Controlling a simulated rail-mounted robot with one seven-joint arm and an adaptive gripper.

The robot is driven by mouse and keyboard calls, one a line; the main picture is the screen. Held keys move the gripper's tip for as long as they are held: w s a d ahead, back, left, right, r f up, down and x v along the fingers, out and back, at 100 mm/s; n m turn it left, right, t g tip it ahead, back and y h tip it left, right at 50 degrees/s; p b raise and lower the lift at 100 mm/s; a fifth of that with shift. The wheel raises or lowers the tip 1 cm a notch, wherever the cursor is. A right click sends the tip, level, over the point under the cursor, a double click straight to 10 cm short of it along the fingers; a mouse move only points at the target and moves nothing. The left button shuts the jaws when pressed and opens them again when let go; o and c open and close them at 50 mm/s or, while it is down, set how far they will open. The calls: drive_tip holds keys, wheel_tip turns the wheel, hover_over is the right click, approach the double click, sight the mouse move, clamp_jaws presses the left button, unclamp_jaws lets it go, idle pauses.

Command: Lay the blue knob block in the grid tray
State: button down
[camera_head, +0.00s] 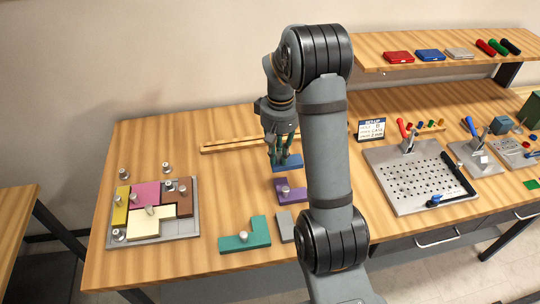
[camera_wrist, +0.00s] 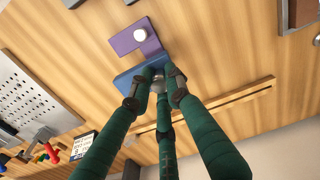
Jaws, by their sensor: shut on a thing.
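The blue knob block (camera_head: 293,161) is on the far side of the purple block, near the middle of the table. My gripper (camera_head: 280,160) points down with its green fingers shut on the block's knob. In the wrist view the fingertips (camera_wrist: 160,80) close around the metal knob and the blue block (camera_wrist: 128,78) shows beyond them. I cannot tell if the block is touching the table. The grid tray (camera_head: 187,228) is at the left of the table. It holds yellow, pink, brown and cream knob blocks, with bare grey cells at its front right.
A purple block (camera_head: 291,192), a teal block (camera_head: 245,236) and a grey block (camera_head: 285,226) lie between my arm and the tray. A wooden rail (camera_head: 235,144) runs behind. Metal posts (camera_head: 167,168) stand at the tray's far side. A perforated plate (camera_head: 415,178) is at right.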

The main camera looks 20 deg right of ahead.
wheel_tip(320, 180, up, 9)
drive_tip(key=s+p, duration=0.1)
drive_tip(key=p, duration=0.5)
drive_tip(key=shift+s+d+p, duration=0.3)
drive_tip(key=shift+p, duration=0.1)
